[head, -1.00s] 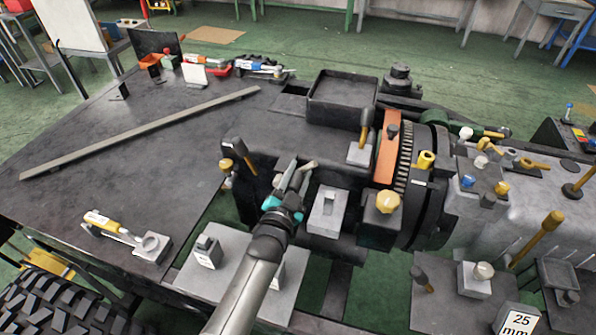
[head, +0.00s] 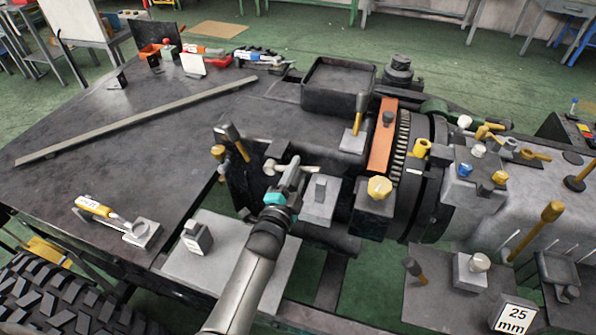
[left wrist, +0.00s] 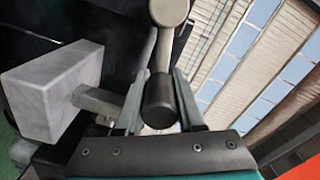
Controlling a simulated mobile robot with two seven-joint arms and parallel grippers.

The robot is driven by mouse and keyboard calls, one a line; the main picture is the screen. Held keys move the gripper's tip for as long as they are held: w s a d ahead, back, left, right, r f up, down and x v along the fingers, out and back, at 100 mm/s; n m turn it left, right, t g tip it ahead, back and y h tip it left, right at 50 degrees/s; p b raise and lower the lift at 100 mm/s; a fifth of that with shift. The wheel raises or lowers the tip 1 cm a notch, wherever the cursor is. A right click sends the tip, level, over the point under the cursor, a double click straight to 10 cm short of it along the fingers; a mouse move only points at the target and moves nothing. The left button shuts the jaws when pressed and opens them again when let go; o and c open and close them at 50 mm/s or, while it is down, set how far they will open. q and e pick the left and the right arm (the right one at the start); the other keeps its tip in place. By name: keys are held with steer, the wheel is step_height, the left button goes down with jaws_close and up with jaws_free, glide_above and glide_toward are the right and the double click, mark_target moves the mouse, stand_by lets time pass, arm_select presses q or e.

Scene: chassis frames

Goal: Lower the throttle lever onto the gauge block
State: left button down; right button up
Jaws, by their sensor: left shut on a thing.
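My left gripper (head: 292,180) is shut on the throttle lever (head: 306,169), a pale lever at the dark block's left end. In the left wrist view the lever (left wrist: 166,52) has a round pale head and a dark cylindrical grip between the two fingers (left wrist: 158,105). A light grey block with a small upright grey piece (head: 320,187) stands just right of the gripper. This grey block (left wrist: 42,92) also shows left of the fingers in the wrist view, apart from the grip. I cannot tell for sure whether it is the gauge block. My right gripper is out of view.
A dark block with a white label (head: 196,237) stands on a light grey plate (head: 230,265). A hammer-like handle (head: 236,143) rises left of the gripper, and a yellow knob (head: 379,187) sits to the right. A 25 mm sign (head: 515,318) is at lower right.

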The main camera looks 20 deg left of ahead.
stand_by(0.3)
arm_select(q)
steer(key=c, duration=0.5)
jaws_free()
steer(key=s, duration=0.5)
steer(key=s+p, duration=0.1)
steer(key=s, duration=0.9)
steer(key=shift+s+a, duration=0.1)
steer(key=shift+a, duration=0.15)
